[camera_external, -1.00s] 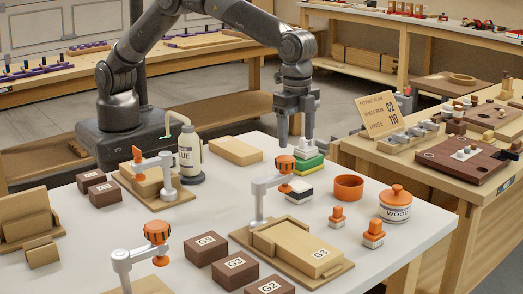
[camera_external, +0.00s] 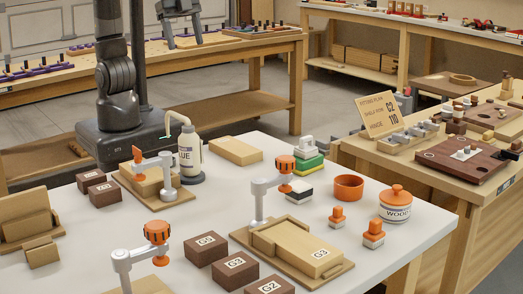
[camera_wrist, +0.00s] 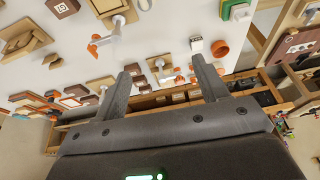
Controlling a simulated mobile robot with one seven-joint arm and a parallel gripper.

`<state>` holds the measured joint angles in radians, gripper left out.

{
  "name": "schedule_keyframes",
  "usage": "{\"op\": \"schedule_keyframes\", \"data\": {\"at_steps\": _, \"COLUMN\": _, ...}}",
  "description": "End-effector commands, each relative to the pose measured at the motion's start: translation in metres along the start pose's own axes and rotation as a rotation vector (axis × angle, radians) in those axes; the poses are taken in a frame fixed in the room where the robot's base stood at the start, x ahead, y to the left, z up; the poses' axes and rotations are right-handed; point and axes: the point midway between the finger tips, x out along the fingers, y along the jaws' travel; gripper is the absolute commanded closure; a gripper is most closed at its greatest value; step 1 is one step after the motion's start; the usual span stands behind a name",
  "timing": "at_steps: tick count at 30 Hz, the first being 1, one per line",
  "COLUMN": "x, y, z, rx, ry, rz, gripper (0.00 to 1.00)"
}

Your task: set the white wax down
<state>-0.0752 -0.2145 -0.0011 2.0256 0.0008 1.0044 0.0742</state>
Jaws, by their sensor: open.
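A white block with a grey-white grip on top, which looks like the white wax (camera_external: 305,144), rests on a stack with a green block (camera_external: 308,165) at the back right of the white table. It sits apart from my gripper. My gripper (camera_external: 183,32) is open and empty, raised well away from the stack, up and to the left in the external view. Its two spread fingers also show in the wrist view (camera_wrist: 165,68), with nothing between them. The green block is at the top right of the wrist view (camera_wrist: 238,12).
A white-topped dark block (camera_external: 298,190) and an orange bowl (camera_external: 348,188) stand in front of the stack. An orange-headed clamp (camera_external: 286,164) is close beside it. A glue bottle (camera_external: 190,155) and a wooden block (camera_external: 236,151) stand to the left.

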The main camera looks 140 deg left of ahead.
Motion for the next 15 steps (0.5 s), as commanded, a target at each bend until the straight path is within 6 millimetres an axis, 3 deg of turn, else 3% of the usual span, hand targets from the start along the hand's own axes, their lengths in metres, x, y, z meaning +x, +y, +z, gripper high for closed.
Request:
{"op": "schedule_keyframes", "data": {"at_steps": 3, "x": -0.015, "y": 0.01, "z": 0.043, "rx": 0.001, "ry": 0.042, "rz": 0.004, "gripper": 0.33}}
{"op": "schedule_keyframes", "data": {"at_steps": 9, "x": -0.022, "y": 0.022, "z": 0.111, "rx": -0.001, "ry": 0.106, "rz": 0.012, "gripper": 0.33}}
{"op": "schedule_keyframes", "data": {"at_steps": 15, "x": -0.016, "y": 0.029, "z": 0.16, "rx": -0.005, "ry": 0.151, "rz": 0.021, "gripper": 0.33}}
